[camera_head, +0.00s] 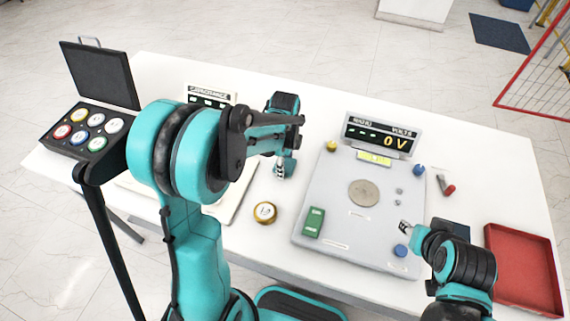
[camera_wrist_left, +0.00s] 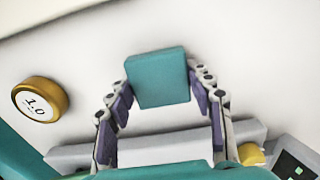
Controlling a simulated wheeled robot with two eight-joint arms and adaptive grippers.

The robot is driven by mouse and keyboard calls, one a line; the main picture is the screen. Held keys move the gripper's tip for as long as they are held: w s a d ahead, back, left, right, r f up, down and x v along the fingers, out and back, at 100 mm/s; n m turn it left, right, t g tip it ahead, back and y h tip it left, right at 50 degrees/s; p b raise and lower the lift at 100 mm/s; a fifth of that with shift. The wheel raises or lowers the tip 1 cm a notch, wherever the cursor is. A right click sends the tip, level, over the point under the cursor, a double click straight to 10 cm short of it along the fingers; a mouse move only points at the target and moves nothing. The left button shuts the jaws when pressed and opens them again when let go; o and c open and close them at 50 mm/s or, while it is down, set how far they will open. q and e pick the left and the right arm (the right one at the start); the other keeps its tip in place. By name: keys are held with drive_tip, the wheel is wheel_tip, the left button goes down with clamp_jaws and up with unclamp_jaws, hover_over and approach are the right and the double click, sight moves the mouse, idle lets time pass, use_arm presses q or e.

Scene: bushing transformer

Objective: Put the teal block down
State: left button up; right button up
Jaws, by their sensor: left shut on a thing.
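The teal block (camera_wrist_left: 158,77) is between the fingers of my left gripper (camera_wrist_left: 163,110), which is shut on it. In the head view my left gripper (camera_head: 285,160) points down over the white table, between the capacitance meter and the volts instrument. The block (camera_head: 281,172) shows only as a small teal patch there. I cannot tell whether its underside touches the table. My right gripper (camera_head: 404,227) is small in the head view, close to a blue knob (camera_head: 401,250) on the instrument; its opening is unclear.
A gold-rimmed weight (camera_head: 264,212) marked 1.0 stands on the table near my left gripper. The volts instrument (camera_head: 330,190) reads 0 V. A red tray (camera_head: 524,262) lies at the right. A black case (camera_head: 85,132) with coloured discs is at the left. The white table (camera_head: 300,110) has some bare area.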

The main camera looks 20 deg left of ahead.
use_arm(q)
drive_tip(key=shift+f, duration=0.3)
use_arm(e)
drive_tip(key=shift+f, duration=0.3)
use_arm(q)
drive_tip(key=o, duration=1.2)
drive_tip(key=shift+s, duration=0.1)
use_arm(e)
drive_tip(key=shift+s, duration=0.1)
use_arm(q)
drive_tip(key=shift+o, duration=1.3)
